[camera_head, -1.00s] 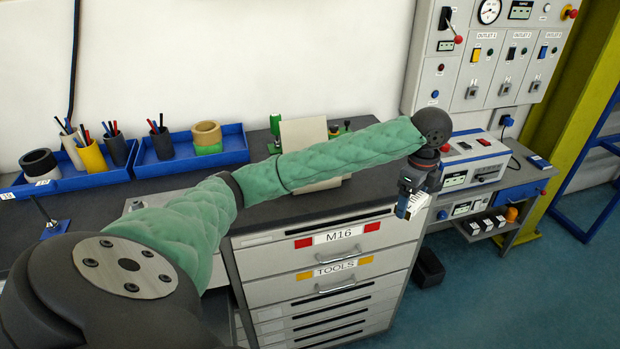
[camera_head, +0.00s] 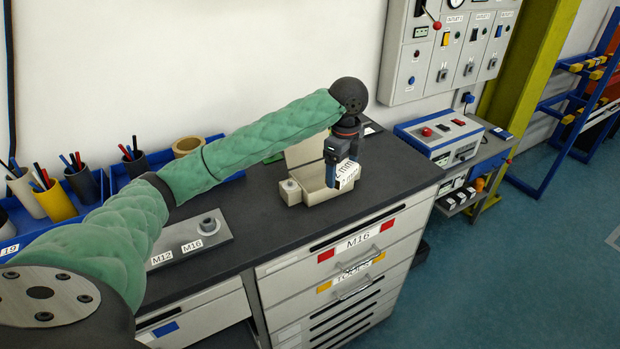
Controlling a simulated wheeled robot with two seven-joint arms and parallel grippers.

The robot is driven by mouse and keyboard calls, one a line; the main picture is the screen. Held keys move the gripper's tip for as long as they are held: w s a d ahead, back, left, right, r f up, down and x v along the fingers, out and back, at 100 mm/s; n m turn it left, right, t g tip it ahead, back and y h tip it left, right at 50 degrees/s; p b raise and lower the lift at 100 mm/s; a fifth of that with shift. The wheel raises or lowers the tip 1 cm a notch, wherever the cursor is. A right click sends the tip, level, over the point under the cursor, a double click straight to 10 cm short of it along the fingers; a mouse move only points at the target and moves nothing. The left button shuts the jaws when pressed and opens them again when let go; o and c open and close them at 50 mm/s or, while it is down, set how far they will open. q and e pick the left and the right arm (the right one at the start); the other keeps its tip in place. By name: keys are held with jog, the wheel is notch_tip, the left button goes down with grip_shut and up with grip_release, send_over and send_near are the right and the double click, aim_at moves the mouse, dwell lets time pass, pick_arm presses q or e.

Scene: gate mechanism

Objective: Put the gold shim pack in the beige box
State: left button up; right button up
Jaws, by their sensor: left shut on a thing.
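The beige box (camera_head: 312,190) stands open on the dark bench top, with its raised lid (camera_head: 305,151) behind it and partly behind my arm. My left gripper (camera_head: 339,174) points down at the right part of the box. It is shut on the shim pack (camera_head: 347,176), whose visible face is a white label with black "mm" lettering; no gold shows clearly. The pack overlaps the box's right side in the picture, and I cannot tell whether it touches the box. My right gripper is not in view.
A plate marked M12 and M16 (camera_head: 190,241) lies on the bench to the left. Bare bench top (camera_head: 395,167) lies right of the box. A blue-and-white instrument (camera_head: 440,140) stands further right.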

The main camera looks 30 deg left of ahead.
pick_arm(q)
jog(key=p, duration=0.5)
send_over(321, 185)
jog(key=f, duration=0.5)
jog(key=shift+s+d+f, duration=0.2)
jog(key=shift+d+f, duration=0.05)
jog(key=shift+d, duration=0.1)
jog(key=shift+w+a+f, duration=0.15)
jog(key=shift+w+f, duration=0.05)
jog(key=shift+a+f, duration=0.25)
jog(key=shift+f, duration=0.1)
notch_tip(321, 185, down, 2)
jog(key=shift+f+p, duration=0.25)
jog(key=shift+p, duration=1)
jog(key=shift+f, duration=0.6)
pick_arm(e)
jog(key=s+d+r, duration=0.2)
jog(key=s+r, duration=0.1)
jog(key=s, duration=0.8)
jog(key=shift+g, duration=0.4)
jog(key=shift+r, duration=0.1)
pick_arm(q)
jog(key=o, duration=1.1)
jog(key=shift+f, duration=0.1)
